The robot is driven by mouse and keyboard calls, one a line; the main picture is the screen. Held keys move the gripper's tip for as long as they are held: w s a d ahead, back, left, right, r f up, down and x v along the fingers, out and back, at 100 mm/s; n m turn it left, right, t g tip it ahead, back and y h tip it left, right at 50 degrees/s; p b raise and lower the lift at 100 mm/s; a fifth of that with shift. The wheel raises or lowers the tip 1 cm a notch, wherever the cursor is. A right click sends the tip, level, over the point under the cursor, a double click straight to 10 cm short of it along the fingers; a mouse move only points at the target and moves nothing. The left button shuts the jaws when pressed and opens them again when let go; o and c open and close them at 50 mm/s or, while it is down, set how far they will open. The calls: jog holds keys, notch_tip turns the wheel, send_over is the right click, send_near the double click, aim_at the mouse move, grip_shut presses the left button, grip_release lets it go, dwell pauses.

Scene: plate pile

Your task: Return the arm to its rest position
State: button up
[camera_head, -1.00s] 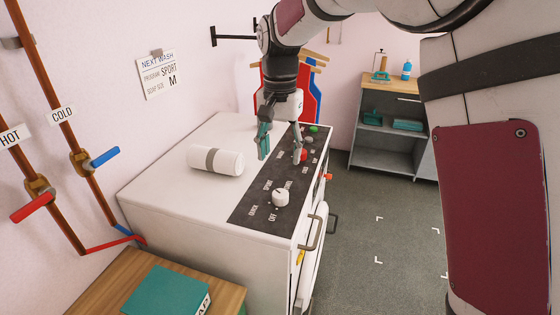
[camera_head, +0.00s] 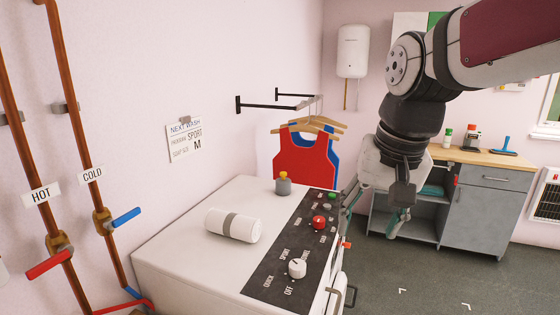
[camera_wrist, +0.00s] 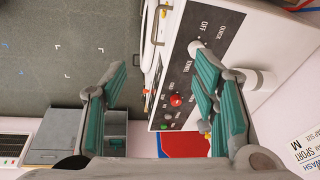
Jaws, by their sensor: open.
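My gripper (camera_head: 372,218) is open and empty, to the right of the washing machine's control panel in the head view. Its two teal-padded fingers stand wide apart in the wrist view (camera_wrist: 160,100), with nothing between them but the machine's side and floor behind. My arm reaches in from the upper right and bends down to the gripper. The white washing machine (camera_head: 185,245) has a dark panel with a white dial (camera_head: 297,268) and a red button (camera_head: 319,222).
Red and blue vests (camera_head: 305,160) hang on a wall rail. A grey cabinet (camera_head: 470,215) stands behind my gripper. Pipes run at left.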

jog(key=s+d+f+n+t, duration=0.1)
jog(key=s+d, duration=0.1)
jog(key=s, duration=0.5)
jog(key=s+d+f+n+t, duration=0.1)
jog(key=s+d, duration=0.1)
jog(key=s, duration=0.5)
jog(key=shift+d+t+h, duration=0.4)
jog(key=shift+f, duration=0.1)
